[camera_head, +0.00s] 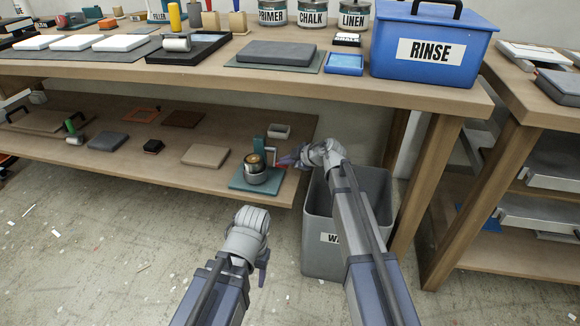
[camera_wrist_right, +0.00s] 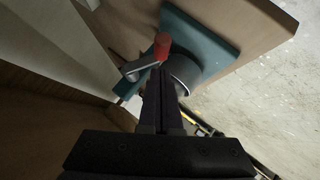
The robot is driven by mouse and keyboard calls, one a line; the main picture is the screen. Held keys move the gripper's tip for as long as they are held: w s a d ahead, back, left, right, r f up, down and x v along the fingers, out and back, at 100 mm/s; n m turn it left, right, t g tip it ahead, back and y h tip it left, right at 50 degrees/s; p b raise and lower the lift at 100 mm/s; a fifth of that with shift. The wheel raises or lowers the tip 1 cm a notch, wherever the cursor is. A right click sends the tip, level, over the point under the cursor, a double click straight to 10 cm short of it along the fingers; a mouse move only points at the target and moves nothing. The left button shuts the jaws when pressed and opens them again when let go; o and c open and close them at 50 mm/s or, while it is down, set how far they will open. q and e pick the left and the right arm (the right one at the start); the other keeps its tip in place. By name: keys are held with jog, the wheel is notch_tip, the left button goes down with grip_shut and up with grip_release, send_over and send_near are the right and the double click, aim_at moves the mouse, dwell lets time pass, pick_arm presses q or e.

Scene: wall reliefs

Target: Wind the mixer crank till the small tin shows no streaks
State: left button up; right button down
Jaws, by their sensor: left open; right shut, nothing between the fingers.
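The mixer stands on a teal base (camera_head: 243,184) at the right end of the lower shelf, with a teal upright behind. On it is the small tin (camera_head: 256,177), with brown and paler contents; whether these are streaks is too small to tell. In the right wrist view the crank arm (camera_wrist_right: 138,70) is grey with a red knob (camera_wrist_right: 162,45). My right gripper (camera_head: 287,160) is shut and empty beside the mixer; its fingertips (camera_wrist_right: 161,78) appear close to the knob, contact unclear. My left gripper (camera_head: 263,277) is open, low in front of the shelf, away from the mixer.
A grey waste bin (camera_head: 318,259) stands right of the shelf, under my right arm. The upper bench carries a blue RINSE box (camera_head: 425,70) and a grey slab (camera_head: 277,54). A tan tile (camera_head: 205,155) lies left of the mixer. Floor at left is mostly clear.

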pick_arm(q)
jog(key=shift+f+b, duration=0.3)
jog(key=shift+f, duration=0.45)
pick_arm(e)
jog(key=shift+w+d+f, duration=0.15)
jog(key=shift+w+f, duration=0.35)
jog(key=shift+f, duration=0.25)
pick_arm(q)
jog(key=shift+f, duration=0.1)
